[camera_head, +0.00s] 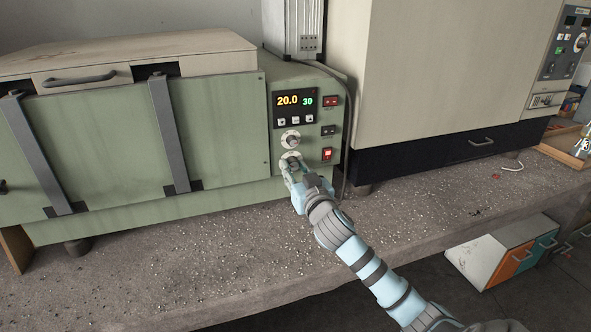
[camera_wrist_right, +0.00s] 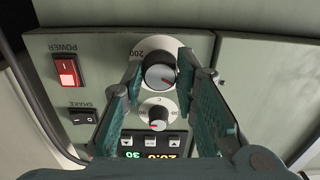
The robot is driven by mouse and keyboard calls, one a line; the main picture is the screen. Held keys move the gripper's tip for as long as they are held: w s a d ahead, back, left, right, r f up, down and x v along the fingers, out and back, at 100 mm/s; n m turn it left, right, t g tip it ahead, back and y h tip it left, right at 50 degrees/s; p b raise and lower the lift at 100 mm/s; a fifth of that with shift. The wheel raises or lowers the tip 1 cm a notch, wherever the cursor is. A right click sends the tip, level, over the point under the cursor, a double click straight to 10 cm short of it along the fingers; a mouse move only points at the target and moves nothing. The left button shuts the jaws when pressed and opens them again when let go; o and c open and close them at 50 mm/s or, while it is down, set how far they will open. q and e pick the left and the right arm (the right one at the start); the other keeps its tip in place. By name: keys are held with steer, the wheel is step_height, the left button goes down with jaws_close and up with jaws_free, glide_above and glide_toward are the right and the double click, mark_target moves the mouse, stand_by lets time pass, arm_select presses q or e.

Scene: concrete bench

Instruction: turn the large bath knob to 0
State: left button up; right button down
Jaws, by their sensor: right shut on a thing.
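The large bath knob (camera_wrist_right: 160,74), silver-faced with a dark rim, sits on a white dial marked 200, on the green bath's control panel. The wrist view shows the panel upside down. My right gripper (camera_wrist_right: 158,76) has its fingers on either side of this knob and is shut on it. A smaller knob (camera_wrist_right: 157,119) with a red mark is the upper one on the panel (camera_head: 291,141). The large knob's exact setting cannot be read. My left gripper is out of view.
The display (camera_head: 296,101) reads 20.0 in yellow and 30 in green. A lit red POWER switch (camera_wrist_right: 66,72) and a dark SHAKE switch (camera_wrist_right: 83,115) sit beside the knobs. A beige cabinet (camera_head: 430,75) stands right of the bath. The concrete bench (camera_head: 180,265) in front is mostly clear.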

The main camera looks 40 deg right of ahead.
steer(key=shift+r+n+p, duration=0.15)
steer(key=shift+n+p, duration=0.85)
steer(key=shift+p, duration=0.15)
steer(key=n+p, duration=0.2)
steer(key=shift+n, duration=0.3)
steer(key=n+p, duration=0.2)
steer(key=n, duration=0.1)
steer(key=shift+n+p, duration=0.3)
steer(key=shift+p, duration=0.05)
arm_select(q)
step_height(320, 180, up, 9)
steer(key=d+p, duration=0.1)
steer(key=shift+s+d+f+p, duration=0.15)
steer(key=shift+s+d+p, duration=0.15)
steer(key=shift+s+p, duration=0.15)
arm_select(e)
steer(key=shift+d+n, duration=0.1)
steer(key=shift+n, duration=1.6)
steer(key=c, duration=1.3)
jaws_free()
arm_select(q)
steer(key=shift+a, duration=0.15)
